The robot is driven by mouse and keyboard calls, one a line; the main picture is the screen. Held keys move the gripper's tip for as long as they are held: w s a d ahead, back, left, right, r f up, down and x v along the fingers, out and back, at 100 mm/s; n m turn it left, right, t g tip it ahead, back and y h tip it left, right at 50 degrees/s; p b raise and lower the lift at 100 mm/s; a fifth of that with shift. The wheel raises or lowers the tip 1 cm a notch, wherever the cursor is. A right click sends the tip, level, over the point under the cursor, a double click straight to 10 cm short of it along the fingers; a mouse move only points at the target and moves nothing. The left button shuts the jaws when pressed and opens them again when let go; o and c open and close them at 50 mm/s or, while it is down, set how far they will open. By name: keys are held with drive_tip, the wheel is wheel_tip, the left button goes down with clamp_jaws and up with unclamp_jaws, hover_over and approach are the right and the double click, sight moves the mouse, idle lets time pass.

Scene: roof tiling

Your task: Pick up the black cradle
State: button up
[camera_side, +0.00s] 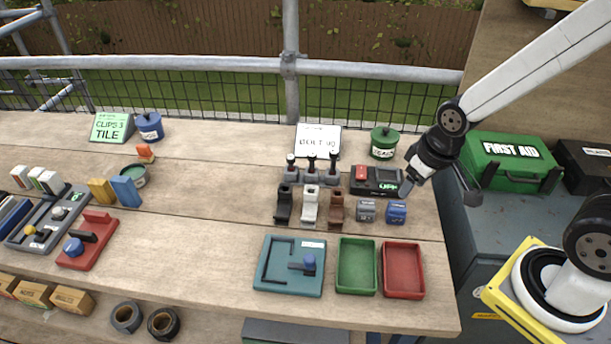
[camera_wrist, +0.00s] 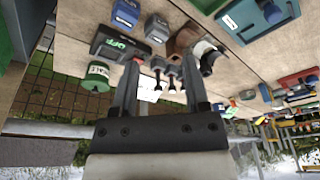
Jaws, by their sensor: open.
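The black cradle (camera_side: 283,205) stands on the wooden bench at the left end of a row with a white cradle (camera_side: 309,207) and a brown cradle (camera_side: 336,208). In the wrist view the black cradle (camera_wrist: 209,62) shows small, right of the fingers, partly behind the white cradle (camera_wrist: 203,48). The brown cradle (camera_wrist: 183,40) is nearer the fingers. My gripper (camera_side: 438,192) is open and empty, above the bench's right end, well right of the cradles. Its two fingers also show in the wrist view (camera_wrist: 160,62), with nothing between them.
Grey stands with black knobs (camera_side: 312,170) are behind the cradles. A black box with a green display (camera_side: 376,181) and grey and blue blocks (camera_side: 396,212) lie between cradles and gripper. Green (camera_side: 342,288) and red (camera_side: 388,291) trays and a teal fixture (camera_side: 268,280) are in front.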

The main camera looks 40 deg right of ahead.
idle(0.4)
drive_tip(key=o, duration=0.5)
drive_tip(key=m+g, duration=0.3)
drive_tip(key=m, duration=0.6)
hover_over(285, 205)
wheel_tip(285, 205, down, 10)
drive_tip(key=shift+w+d+f, duration=0.1)
drive_tip(key=shift+w+f, duration=0.05)
drive_tip(key=shift+f, duration=1.85)
drive_tip(key=shift+w+d+f, duration=0.1)
drive_tip(key=shift+f, duration=1.85)
